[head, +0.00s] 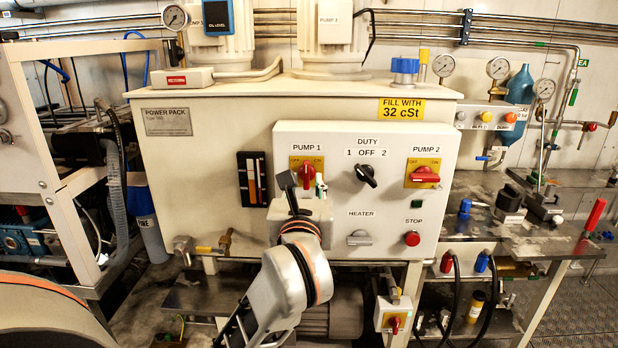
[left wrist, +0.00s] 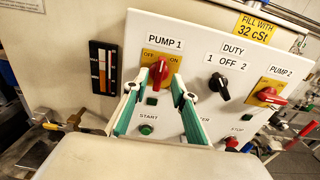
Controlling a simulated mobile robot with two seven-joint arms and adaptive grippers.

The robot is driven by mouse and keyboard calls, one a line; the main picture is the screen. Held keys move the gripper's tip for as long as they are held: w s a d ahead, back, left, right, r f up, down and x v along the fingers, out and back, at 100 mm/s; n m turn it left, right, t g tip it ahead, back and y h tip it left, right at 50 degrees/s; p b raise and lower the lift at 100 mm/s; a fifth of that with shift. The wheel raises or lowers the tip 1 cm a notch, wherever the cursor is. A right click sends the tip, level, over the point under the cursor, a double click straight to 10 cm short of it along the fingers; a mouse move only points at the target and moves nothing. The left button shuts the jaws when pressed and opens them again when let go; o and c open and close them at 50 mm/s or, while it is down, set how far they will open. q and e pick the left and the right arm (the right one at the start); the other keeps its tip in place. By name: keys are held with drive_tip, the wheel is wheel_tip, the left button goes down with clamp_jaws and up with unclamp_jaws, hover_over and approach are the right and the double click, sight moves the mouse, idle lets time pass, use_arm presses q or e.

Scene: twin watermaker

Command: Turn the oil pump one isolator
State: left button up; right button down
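The oil pump one isolator, a red rotary handle (head: 307,171) on a yellow plate under the PUMP 1 label, is on the upper left of the white control panel (head: 270,138). Its handle also shows in the left wrist view (left wrist: 158,73), standing about upright between OFF on the left and ON on the right. My left gripper (head: 304,184) is in front of it and hides its lower part in the head view. In the left wrist view, its green-lined fingers (left wrist: 155,88) are apart, with their tips at either side just below the handle. Contact cannot be told. My right gripper is not in view.
A black DUTY selector (head: 366,176) and the red PUMP 2 isolator (head: 424,174), its handle about level, are to the right. A grey heater switch (head: 360,238) and a red STOP button (head: 412,238) are lower. A sight gauge (head: 252,179) is left of the panel.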

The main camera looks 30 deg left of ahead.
sight(306, 175)
use_arm(q)
drive_tip(key=shift+x, duration=1.95)
clamp_jaws()
